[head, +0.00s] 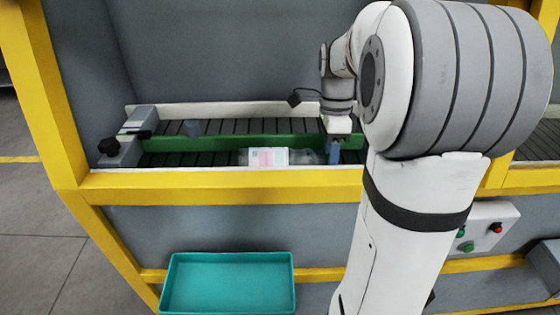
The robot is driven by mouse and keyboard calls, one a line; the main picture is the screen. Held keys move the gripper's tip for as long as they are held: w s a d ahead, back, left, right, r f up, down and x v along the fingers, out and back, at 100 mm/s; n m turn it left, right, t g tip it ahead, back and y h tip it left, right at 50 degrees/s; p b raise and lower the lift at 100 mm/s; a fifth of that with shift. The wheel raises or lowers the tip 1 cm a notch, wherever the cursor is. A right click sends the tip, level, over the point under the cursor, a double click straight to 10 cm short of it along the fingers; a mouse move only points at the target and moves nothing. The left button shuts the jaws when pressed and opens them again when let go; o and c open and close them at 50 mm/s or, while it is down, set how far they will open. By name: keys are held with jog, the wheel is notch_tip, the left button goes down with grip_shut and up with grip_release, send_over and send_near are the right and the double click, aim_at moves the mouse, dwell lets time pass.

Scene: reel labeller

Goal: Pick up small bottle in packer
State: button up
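A clear small bottle (300,157) with a white and pink label lies on its side on the dark roller conveyor (205,158), close to the front yellow rail, which hides its lower edge. My gripper (334,152) points down over the conveyor, just right of the bottle's right end. Its blue fingers overlap in this view, so their opening and any contact with the bottle cannot be made out.
A green guide bar (215,143) runs along the conveyor behind the bottle. A grey block with a black knob (109,146) stands at the conveyor's left end. A yellow rail (180,182) borders the front. An empty teal tray (228,285) sits below. A button box (488,228) is at right.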

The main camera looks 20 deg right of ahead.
grip_shut()
jog(key=shift+r, duration=0.1)
dwell(0.4)
